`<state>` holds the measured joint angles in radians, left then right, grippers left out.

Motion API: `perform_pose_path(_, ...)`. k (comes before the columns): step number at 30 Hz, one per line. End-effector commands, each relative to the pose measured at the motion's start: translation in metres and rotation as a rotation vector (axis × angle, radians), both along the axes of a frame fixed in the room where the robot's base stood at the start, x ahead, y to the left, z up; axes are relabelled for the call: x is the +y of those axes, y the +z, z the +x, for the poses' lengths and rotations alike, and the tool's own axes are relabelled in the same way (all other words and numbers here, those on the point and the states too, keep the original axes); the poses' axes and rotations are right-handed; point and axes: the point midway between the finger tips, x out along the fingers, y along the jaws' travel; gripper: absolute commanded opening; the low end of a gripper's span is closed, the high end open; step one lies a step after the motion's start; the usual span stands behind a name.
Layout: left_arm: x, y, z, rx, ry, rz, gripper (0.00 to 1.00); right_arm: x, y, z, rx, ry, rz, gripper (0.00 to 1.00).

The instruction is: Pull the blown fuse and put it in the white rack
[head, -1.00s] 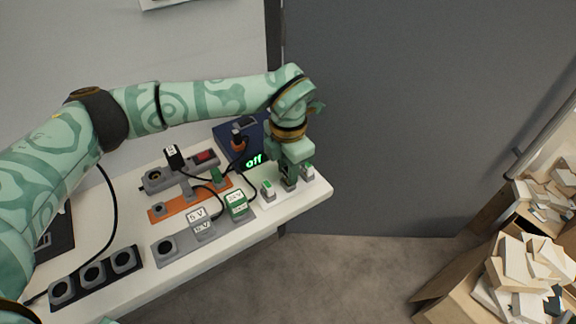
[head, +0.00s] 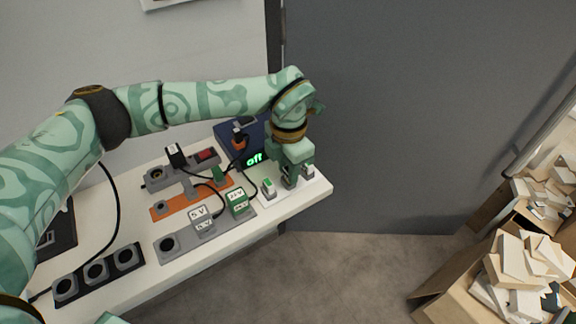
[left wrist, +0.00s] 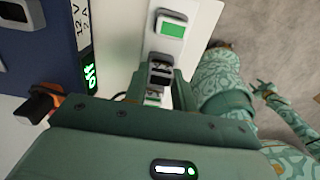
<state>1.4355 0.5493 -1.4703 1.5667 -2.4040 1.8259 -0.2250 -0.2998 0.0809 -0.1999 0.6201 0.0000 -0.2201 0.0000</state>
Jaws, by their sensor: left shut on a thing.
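My left gripper (head: 288,182) points down over the white rack (head: 264,199) at the right end of the bench and is shut. In the left wrist view its jaws close around a dark-topped fuse (left wrist: 160,73), unlike its green-topped neighbours, so I take it as the blown one. It is between two fuses in the white strip: one green-topped fuse (head: 268,187) to the left and another fuse (head: 308,171) to the right. The fuse's lower part is hidden, so I cannot tell if it is still seated.
A blue power supply (head: 229,136) with a green "off" display stands behind. Left are a grey strip with adapters marked 5V (head: 198,213), an orange strip (head: 160,209), cables and a black socket strip (head: 96,272). Open cartons (head: 455,300) stand on the floor right.

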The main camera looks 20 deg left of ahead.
Motion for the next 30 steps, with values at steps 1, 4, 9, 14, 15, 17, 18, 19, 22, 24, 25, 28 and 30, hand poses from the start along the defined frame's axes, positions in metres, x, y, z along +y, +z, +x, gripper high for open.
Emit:
perform_pose_path(1,-0.0001,0.0008,-0.0001,0.0,0.0,0.0,0.0,-0.0002,0.0011,0.0004,-0.001,0.0,-0.001,0.36)
perform_pose_path(4,-0.0001,-0.0002,0.0001,0.0,0.0,0.0,0.0,-0.0002,0.0007,0.0002,0.0,0.0,0.0,0.36)
perform_pose_path(9,0.0,-0.0005,0.0,0.0,0.0,0.0,0.0,-0.0002,0.0005,0.0001,0.0,0.0,0.0,0.36)
perform_pose_path(14,0.0001,-0.0019,0.0001,0.0,0.0,0.0,0.0,-0.0002,0.0004,0.0,0.0,0.0,0.0,0.36)
perform_pose_path(15,0.0001,-0.0026,0.0001,0.0,0.0,0.0,0.0,-0.0001,0.0003,0.0,0.0,0.0,0.0,0.36)
perform_pose_path(17,0.0001,-0.0036,0.0001,0.001,0.001,0.001,0.0,-0.0002,0.0003,-0.0001,0.0,0.0,0.0,0.36)
perform_pose_path(18,0.0001,-0.0043,0.0001,0.001,0.001,0.001,0.0,-0.0002,0.0002,-0.0001,0.0,0.0,0.0,0.36)
perform_pose_path(19,0.0001,-0.0049,0.0001,0.001,0.001,0.001,0.0,-0.0002,0.0002,-0.0001,0.0,0.0,0.0,0.36)
perform_pose_path(22,0.0001,-0.0067,0.0001,0.001,0.001,0.001,0.0,-0.0001,0.0001,-0.0002,0.0,0.0,0.0,0.36)
perform_pose_path(24,0.0002,-0.0065,0.0001,0.001,0.001,0.001,0.0,0.0,0.0001,-0.0002,0.0,0.0,0.0,0.36)
perform_pose_path(25,0.0001,-0.0065,0.0001,0.001,0.001,0.001,0.0,0.0,0.0001,-0.0002,0.0,0.0,0.0,0.36)
perform_pose_path(28,0.0001,-0.0065,0.0001,0.001,0.001,0.001,0.0,0.0,0.0001,-0.0002,0.0,0.0,0.0,0.36)
perform_pose_path(30,0.0001,-0.0064,0.0001,0.001,0.001,0.001,0.43,0.0001,0.0001,-0.0002,0.0,0.0,0.0,0.36)
